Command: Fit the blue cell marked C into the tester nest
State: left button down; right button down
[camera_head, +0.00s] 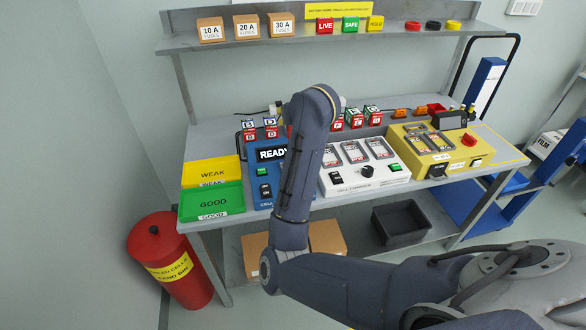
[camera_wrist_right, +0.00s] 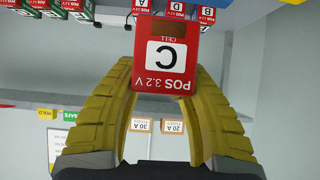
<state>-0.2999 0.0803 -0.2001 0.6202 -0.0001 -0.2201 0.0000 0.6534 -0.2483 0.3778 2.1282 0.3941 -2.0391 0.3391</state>
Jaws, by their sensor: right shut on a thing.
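My right gripper (camera_wrist_right: 167,60), with yellow fingers, is shut on the cell marked C (camera_wrist_right: 166,62). The cell's visible face is red with a white C label and "POS 3.2 V", upside down in the right wrist view; no blue shows on it. In the head view my right arm hides this gripper and the cell. The blue tester (camera_head: 263,190) with a READY display (camera_head: 271,154) stands on the bench, partly behind my arm. Its nest is hidden or cannot be made out. My left gripper is not in view.
Cells marked B and D (camera_head: 270,128) stand at the back of the bench, left of my arm. More cells (camera_head: 354,121) stand to its right. A white formation unit (camera_head: 366,186), a yellow unit (camera_head: 440,167), a yellow WEAK tray (camera_head: 211,168) and a green GOOD tray (camera_head: 212,203) fill the bench.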

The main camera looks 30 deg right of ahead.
notch_tip(320, 180, down, 18)
jog(key=shift+f, duration=0.15)
dwell(0.6)
jog(key=shift+f, duration=0.2)
jog(key=c, duration=0.8)
grip_release()
jog(key=shift+c, duration=0.2)
jog(key=shift+r, duration=0.2)
jog(key=shift+v, duration=3.75)
jog(key=shift+f, duration=0.1)
